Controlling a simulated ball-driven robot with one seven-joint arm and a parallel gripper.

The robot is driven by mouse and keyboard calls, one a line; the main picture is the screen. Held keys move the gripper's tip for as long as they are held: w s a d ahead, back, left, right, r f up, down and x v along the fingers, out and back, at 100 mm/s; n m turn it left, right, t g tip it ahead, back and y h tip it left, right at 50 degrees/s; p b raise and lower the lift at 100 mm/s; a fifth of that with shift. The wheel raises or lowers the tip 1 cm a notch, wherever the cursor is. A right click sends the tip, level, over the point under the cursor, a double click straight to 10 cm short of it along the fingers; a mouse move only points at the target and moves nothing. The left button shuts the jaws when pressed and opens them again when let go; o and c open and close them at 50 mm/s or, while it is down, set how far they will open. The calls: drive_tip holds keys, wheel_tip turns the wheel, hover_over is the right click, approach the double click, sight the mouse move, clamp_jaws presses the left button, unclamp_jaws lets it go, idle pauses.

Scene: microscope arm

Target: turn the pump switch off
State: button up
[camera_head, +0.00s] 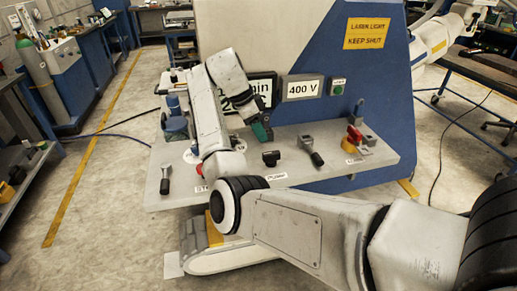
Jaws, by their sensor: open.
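A small black switch (271,158) sits on the grey shelf panel, just behind a white label (277,176) that seems to read "PUMP". I cannot tell which way the switch is set. My gripper (262,133), dark with teal, points down at the end of my white arm. It is above and slightly behind the switch in the picture, apart from it. Its jaws are open, and nothing shows between them.
The grey shelf (225,180) also carries a grey-and-black lever (312,151), a red and yellow handle (355,138) and a left lever (165,181). A "400 V" display (302,88) and a green button (337,87) are on the blue-and-white housing behind. My arm hides part of the shelf.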

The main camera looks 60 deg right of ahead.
sight(270, 153)
drive_tip(key=p+x, duration=0.1)
drive_tip(key=x, duration=0.9)
drive_tip(key=shift+w+f, duration=0.1)
drive_tip(key=shift+f, duration=0.15)
clamp_jaws()
